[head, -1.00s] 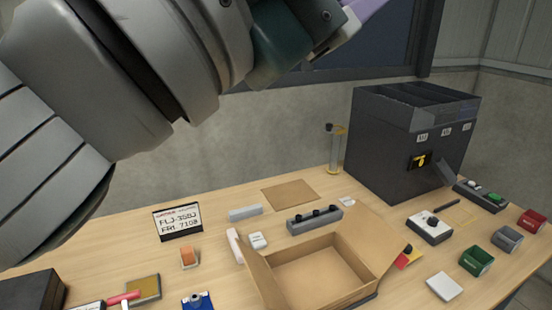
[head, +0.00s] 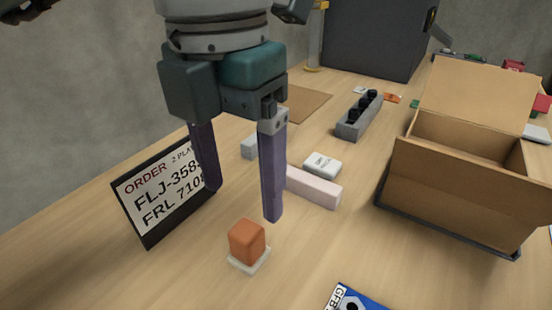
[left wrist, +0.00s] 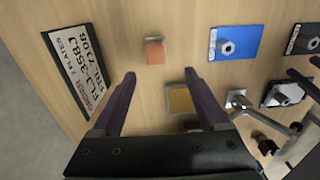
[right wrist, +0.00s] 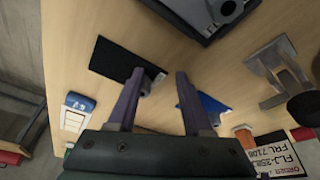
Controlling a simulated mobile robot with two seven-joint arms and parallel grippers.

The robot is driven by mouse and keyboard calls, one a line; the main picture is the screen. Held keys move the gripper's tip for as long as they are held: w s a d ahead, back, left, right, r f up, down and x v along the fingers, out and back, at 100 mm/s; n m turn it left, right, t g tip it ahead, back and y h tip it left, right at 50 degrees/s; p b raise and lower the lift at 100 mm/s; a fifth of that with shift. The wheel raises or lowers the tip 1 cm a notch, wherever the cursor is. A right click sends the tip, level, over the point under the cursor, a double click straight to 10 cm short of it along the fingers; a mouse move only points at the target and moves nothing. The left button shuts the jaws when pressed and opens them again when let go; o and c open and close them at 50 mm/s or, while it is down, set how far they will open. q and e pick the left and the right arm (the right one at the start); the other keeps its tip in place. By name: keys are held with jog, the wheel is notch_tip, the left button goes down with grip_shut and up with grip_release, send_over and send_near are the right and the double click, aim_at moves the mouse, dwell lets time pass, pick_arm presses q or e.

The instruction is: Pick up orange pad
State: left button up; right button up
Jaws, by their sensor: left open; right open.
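The orange pad (head: 247,238) is a small orange block on a thin white base (head: 250,264) on the table, in front of the order sign. My left gripper (head: 242,204) is open and empty, pointing down, with its purple fingers above and just behind the pad in the head view. In the left wrist view the pad (left wrist: 154,52) shows just beyond the fingertips (left wrist: 160,76), between their lines. My right gripper (right wrist: 161,74) is open and empty in the right wrist view.
An order sign (head: 165,190) stands left of the pad. A pale pink bar (head: 313,187), a white block (head: 322,164) and an open cardboard box (head: 455,185) lie to the right. A blue card (head: 357,298) is at the front. Bare table surrounds the pad.

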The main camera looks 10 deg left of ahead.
aim_at(246, 230)
pick_arm(q)
notch_tip(246, 230, down, 4)
jog(key=shift+w+f, duration=0.1)
jog(key=shift+f, duration=0.15)
jog(key=f, duration=0.5)
jog(key=shift+w+a+f+b, duration=0.1)
jog(key=shift+w+f+b, duration=0.15)
jog(key=shift+w+b, duration=0.1)
grip_shut()
